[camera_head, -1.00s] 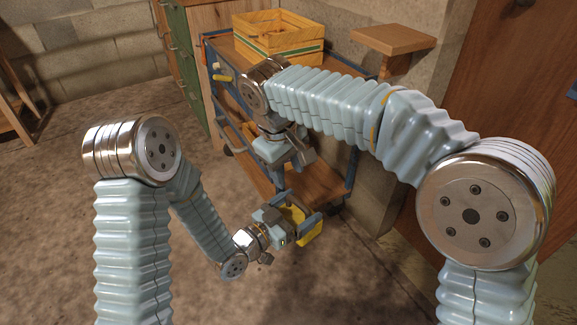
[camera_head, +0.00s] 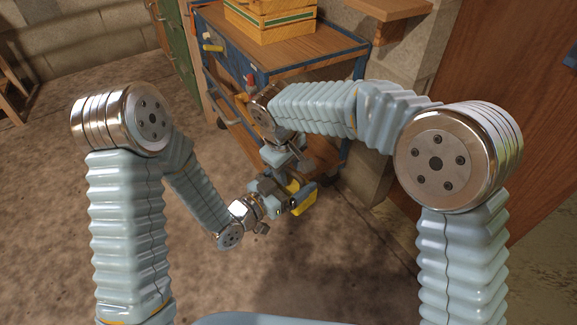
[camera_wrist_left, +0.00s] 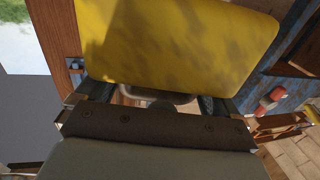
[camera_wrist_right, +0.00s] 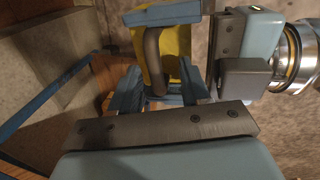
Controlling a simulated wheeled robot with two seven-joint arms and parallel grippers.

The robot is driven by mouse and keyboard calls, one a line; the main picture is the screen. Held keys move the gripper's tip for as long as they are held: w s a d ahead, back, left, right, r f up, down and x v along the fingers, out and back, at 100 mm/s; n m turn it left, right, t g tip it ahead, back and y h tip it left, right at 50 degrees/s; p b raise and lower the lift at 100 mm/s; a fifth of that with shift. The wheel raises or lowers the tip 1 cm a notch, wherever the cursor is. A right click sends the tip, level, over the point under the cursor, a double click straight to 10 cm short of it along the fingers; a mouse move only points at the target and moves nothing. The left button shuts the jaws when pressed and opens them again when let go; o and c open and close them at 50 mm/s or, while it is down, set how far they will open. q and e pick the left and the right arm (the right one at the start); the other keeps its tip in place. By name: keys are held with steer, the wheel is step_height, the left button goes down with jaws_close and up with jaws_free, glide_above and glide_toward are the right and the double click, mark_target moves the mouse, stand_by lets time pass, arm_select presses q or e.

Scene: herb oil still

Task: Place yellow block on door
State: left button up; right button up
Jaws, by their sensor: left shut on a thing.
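The yellow block (camera_head: 304,201) is held low above the floor in front of the blue-framed cart. My left gripper (camera_head: 289,196) is shut on it; in the left wrist view the block (camera_wrist_left: 175,40) fills the top, with a brown curved handle (camera_wrist_left: 155,97) between the fingers. My right gripper (camera_head: 298,176) is just above the block in the head view. In the right wrist view its fingers (camera_wrist_right: 160,92) are apart, close to the handle (camera_wrist_right: 152,62); no grip on it is clear. The brown wooden door (camera_head: 505,95) stands at the right.
The cart (camera_head: 290,57) has a wooden top with a yellow crate (camera_head: 270,22) on it. A wooden wall shelf (camera_head: 395,9) and a stone block wall stand between cart and door. Green drawers (camera_head: 160,35) are at the back left. The floor (camera_head: 60,210) at left is open.

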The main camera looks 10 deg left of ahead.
steer(key=c, duration=0.7)
steer(key=shift+s+a, duration=0.1)
jaws_close()
arm_select(q)
steer(key=o, duration=1)
steer(key=shift+c, duration=0.2)
steer(key=shift+o, duration=0.4)
